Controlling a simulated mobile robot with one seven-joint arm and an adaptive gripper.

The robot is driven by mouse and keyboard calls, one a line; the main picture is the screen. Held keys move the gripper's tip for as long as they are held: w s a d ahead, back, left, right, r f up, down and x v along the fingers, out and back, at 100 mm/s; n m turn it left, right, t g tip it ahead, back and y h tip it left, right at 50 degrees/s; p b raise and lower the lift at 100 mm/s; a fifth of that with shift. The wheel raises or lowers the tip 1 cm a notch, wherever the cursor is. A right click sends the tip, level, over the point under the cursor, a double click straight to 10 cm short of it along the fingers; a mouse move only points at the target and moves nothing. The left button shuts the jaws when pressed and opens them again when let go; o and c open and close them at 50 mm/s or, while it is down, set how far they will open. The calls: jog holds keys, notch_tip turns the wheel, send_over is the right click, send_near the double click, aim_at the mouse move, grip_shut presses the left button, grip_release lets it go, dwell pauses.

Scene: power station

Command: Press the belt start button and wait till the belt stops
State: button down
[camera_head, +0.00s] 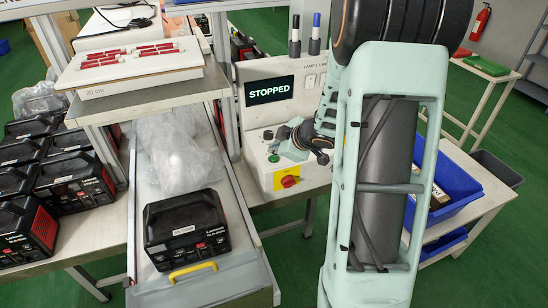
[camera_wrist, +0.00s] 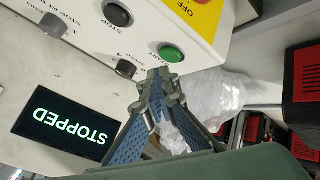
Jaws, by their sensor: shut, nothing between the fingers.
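The control panel (camera_head: 300,75) has a lit display (camera_head: 268,90) reading STOPPED. In the wrist view the green button (camera_wrist: 171,54) sits at the panel's edge, beside a black STOP button (camera_wrist: 117,13). The green button also shows in the head view (camera_head: 273,158). My gripper (camera_wrist: 160,78) is shut and empty, its fingertips close to the green button in the picture; I cannot tell whether they touch the panel. In the head view my gripper (camera_head: 288,147) is in front of the panel and hides part of it. The belt (camera_head: 150,190) carries a black power station (camera_head: 185,230).
A red rotary switch on a yellow plate (camera_head: 289,182) is low on the panel. Dark knobs (camera_wrist: 125,68) sit near the buttons. Clear plastic wrap (camera_head: 175,150) lies on the belt. A shelf with a white box (camera_head: 130,70) overhangs it. A blue bin (camera_head: 455,185) stands right.

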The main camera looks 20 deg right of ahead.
jog(key=shift+f, duration=0.1)
jog(key=shift+f, duration=0.35)
